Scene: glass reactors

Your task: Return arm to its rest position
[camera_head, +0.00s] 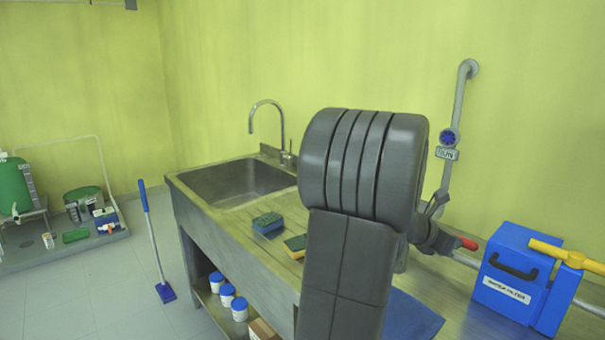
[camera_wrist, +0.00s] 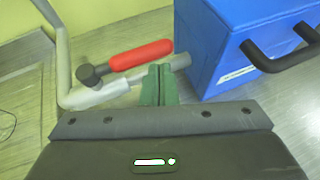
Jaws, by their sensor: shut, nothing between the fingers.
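My arm (camera_head: 345,260) stands large in the middle of the head view, bent at a thick ribbed joint, in front of the steel counter. My gripper (camera_wrist: 160,82) shows in the wrist view with its two greenish fingers together and nothing between them. Just beyond the fingertips is a grey pipe with a valve and a red lever (camera_wrist: 140,55). The red lever also shows in the head view (camera_head: 468,244), right of my arm. I cannot tell from the wrist view whether the fingers touch the pipe. In the head view my arm hides much of the gripper area.
A blue water filter box (camera_head: 512,275) with a yellow-handled valve (camera_head: 565,253) stands close right of the lever. A sink (camera_head: 235,183) and sponges (camera_head: 268,223) are left of my arm. A grey pipe (camera_head: 458,110) rises along the wall. Floor is open at the left.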

